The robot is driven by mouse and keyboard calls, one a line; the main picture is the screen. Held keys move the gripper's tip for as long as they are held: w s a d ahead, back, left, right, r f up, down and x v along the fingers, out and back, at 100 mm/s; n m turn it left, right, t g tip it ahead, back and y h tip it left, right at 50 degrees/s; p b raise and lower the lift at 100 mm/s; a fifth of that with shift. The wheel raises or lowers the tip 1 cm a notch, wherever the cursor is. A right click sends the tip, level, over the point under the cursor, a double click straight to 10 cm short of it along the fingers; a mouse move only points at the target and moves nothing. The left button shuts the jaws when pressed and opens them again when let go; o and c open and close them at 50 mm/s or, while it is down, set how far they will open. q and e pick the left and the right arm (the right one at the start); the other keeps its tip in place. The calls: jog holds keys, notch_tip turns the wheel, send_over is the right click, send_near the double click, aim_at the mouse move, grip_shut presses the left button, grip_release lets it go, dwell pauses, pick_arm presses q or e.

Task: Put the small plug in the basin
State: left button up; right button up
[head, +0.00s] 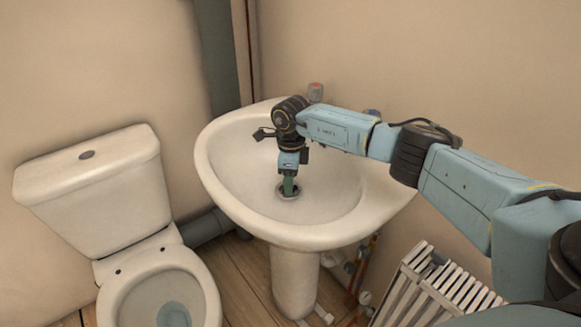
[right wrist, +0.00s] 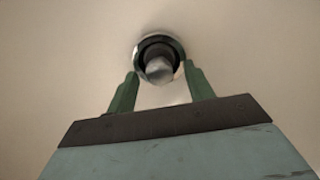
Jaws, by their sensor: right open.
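The white basin (head: 232,150) stands on its pedestal, with a metal-rimmed drain (head: 280,194) in its floor. In the right wrist view, a small grey rounded piece (right wrist: 159,69), which looks like the small plug, sits at the dark round drain opening (right wrist: 158,40). I cannot tell how deep it sits. My right gripper (head: 289,188) points down into the basin at the drain. Its two green fingers are apart in the right wrist view (right wrist: 161,78), their tips on either side of the grey piece, with gaps visible. My left gripper is out of view.
A white toilet (head: 95,190) stands left of the basin. Taps (head: 315,92) are at the basin's back rim, near my right arm. A white slatted radiator (head: 430,290) and pipes (head: 360,270) are low at the right. The basin's left side is clear.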

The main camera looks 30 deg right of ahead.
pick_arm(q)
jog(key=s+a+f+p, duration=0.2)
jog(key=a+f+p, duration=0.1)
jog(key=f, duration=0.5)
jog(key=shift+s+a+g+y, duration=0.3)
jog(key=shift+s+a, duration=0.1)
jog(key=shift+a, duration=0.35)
pick_arm(e)
notch_tip(320, 180, up, 13)
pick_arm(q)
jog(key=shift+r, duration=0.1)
pick_arm(e)
jog(key=shift+r, duration=0.1)
